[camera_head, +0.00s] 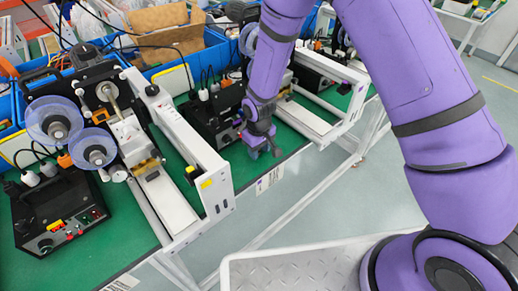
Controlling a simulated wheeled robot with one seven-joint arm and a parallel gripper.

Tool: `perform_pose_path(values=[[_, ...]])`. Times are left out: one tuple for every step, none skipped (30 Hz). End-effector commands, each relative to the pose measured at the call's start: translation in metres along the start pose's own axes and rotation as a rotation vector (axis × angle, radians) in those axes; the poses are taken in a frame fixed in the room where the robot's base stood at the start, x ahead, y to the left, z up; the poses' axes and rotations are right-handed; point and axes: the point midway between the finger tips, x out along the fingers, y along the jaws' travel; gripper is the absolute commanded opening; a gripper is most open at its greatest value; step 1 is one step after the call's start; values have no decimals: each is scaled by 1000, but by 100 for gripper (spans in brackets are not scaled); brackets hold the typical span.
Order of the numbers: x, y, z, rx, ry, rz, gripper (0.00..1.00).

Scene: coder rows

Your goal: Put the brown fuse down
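My gripper (264,153) hangs at the end of the purple arm, over the front edge of the green bench top (235,158). It is small in this view, between two coder machines and in front of a black control box (214,112). I cannot make out the brown fuse; it may be hidden or too small to see. I cannot tell whether the fingers are open or hold anything.
A coder machine (180,125) with blue reels stands to the left of my gripper, and another (325,75) to the right. A second control box (58,215) sits at the far left. Blue bins (172,75) line the back.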

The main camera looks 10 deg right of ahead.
Motion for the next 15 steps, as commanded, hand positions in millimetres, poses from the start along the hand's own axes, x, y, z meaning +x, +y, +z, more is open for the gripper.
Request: perform_pose_path(values=[[0,0,0,0,0,0,41],[0,0,0,0,0,0,41],[0,0,0,0,0,0,41],[0,0,0,0,0,0,41],[0,0,0,0,0,0,41],[-2,0,0,0,1,0,41],[-3,0,0,0,1,0,41],[-5,0,0,0,2,0,41],[-8,0,-1,0,3,0,41],[-11,0,-1,0,3,0,41],[-15,0,-1,1,3,0,41],[-21,0,-1,1,3,0,41],[-26,0,-1,1,4,0,41],[-31,0,-1,1,5,0,41],[-39,0,-1,1,5,0,41]])
